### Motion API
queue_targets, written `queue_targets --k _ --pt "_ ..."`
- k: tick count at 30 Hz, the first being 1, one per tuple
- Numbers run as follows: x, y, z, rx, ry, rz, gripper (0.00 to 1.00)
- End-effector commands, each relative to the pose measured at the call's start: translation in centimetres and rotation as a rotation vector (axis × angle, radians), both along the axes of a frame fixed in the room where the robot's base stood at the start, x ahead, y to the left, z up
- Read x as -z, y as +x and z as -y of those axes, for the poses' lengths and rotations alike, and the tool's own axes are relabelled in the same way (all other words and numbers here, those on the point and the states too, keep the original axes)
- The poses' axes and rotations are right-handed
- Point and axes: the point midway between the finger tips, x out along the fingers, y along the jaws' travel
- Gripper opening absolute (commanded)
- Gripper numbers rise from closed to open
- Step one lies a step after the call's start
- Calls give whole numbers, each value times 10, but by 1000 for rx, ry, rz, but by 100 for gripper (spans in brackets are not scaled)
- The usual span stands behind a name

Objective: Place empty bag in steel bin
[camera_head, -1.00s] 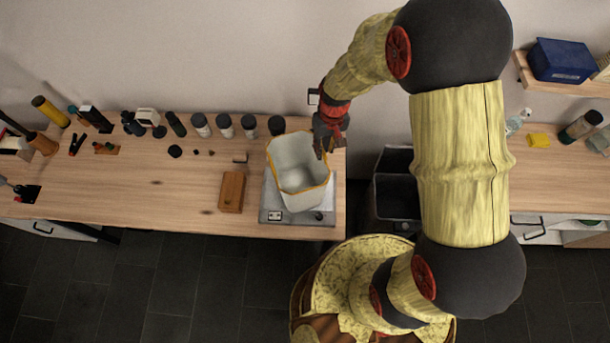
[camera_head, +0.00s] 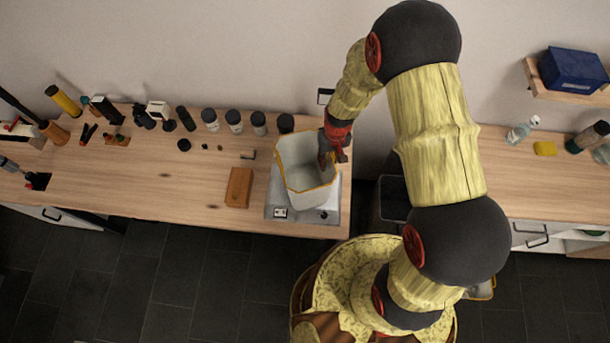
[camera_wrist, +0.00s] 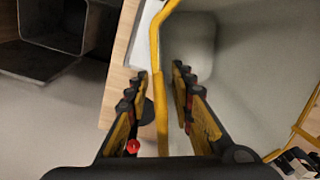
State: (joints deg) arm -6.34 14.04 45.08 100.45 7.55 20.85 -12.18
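The bag (camera_head: 300,178) is a pale, open-topped container with a yellow rim. It stands on a grey scale-like plate (camera_head: 275,213) at the right end of the wooden table, and its visible inside looks empty. My gripper (camera_head: 335,157) is at the bag's right rim. In the wrist view, the open fingers (camera_wrist: 162,90) stand either side of the yellow rim, with the bag wall (camera_wrist: 240,60) to the right. Contact cannot be made out. A dark grey bin (camera_head: 390,208) stands on the floor right of the table, partly behind my arm; it also shows in the wrist view (camera_wrist: 22,62).
A wooden block (camera_head: 239,188) lies left of the plate. Several bottles (camera_head: 234,121) line the table's back edge, and tools lie at the far left. A second counter (camera_head: 540,185) is at the right, under a shelf with a blue box (camera_head: 572,70).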

Motion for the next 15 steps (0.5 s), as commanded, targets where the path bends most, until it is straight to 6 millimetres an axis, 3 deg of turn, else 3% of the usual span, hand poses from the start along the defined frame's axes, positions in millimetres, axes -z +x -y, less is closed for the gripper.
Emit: queue_targets --k 2,15 --pt "0 0 0 0 0 0 24" --pt "0 0 0 0 0 0 0"
